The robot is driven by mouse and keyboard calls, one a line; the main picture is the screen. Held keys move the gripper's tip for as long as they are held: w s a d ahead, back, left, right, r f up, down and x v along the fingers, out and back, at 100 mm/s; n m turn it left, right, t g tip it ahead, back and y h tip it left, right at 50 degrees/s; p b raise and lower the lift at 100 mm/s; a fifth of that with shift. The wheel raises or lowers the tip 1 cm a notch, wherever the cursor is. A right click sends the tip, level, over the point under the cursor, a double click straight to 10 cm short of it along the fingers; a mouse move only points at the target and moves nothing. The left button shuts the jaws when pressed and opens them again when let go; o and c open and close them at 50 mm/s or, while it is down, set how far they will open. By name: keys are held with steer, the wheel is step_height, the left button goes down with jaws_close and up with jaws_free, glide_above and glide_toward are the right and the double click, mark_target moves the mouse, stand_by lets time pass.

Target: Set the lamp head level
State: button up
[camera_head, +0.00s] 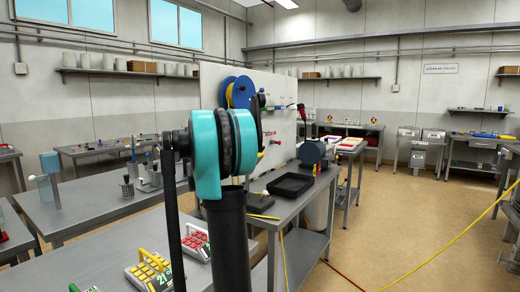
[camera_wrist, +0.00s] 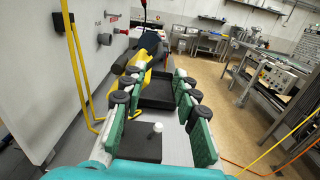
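My gripper (camera_wrist: 160,88) is open, with its green fingers spread apart and nothing visible between their tips. In the head view my arm hides it. A yellow and black object (camera_wrist: 139,82) shows beyond the left finger and is partly hidden by it. I cannot tell whether it is the lamp head or whether it is tilted. A bent yellow tube (camera_wrist: 77,70) rises at the left in front of the white panel. No lamp head can be made out clearly in the head view.
A black tray (camera_head: 290,185) lies on the grey bench, with a dark round machine (camera_head: 312,152) behind it. A white panel (camera_head: 284,92) stands along the bench and carries a blue reel (camera_head: 239,90). Open floor (camera_head: 410,225) lies right, crossed by a yellow cable (camera_head: 450,247).

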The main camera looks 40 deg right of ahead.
steer(key=x, duration=1.6)
steer(key=shift+d, duration=0.3)
steer(key=shift+f, duration=0.1)
jaws_close()
